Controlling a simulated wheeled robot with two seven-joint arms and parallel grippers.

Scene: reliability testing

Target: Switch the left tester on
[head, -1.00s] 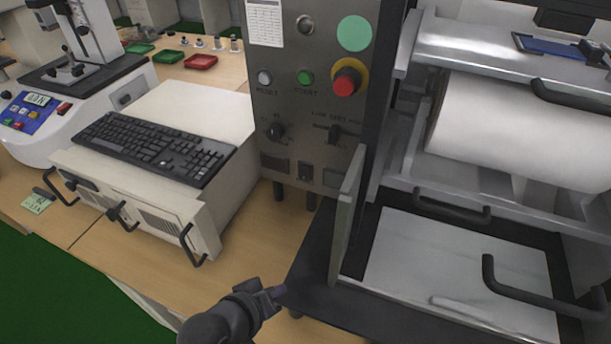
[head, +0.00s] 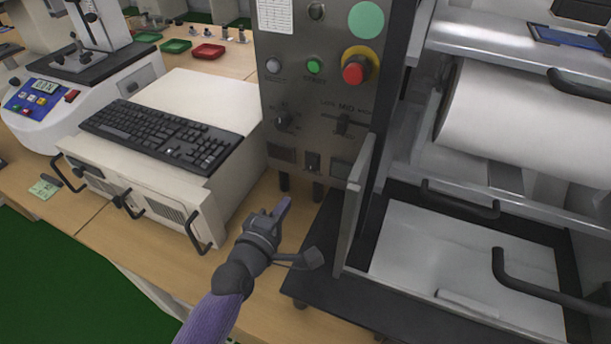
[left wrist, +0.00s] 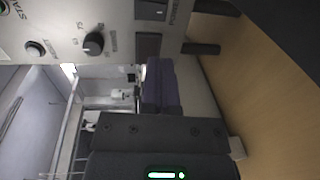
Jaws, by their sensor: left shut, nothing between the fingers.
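A grey control panel (head: 300,95) of a tester stands at the centre of the head view, with a green button (head: 313,67), a red emergency knob (head: 355,68) and a dark switch (head: 313,160) low on it. In the left wrist view that switch (left wrist: 151,10) shows at the top beside a "POWER" label. My left gripper (head: 284,203) is shut and empty, just below and in front of the panel's lower edge, apart from the switch. Its purple-grey fingers (left wrist: 160,86) show in the wrist view. The switch's on or off position is unclear. My right gripper is out of view.
A keyboard (head: 160,135) lies on a beige unit with handles left of the panel. Another machine with a lit display (head: 45,87) stands farther left. A grey upright plate (head: 354,215) and a white roller (head: 520,125) are to the right. Bare wooden table lies below the panel.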

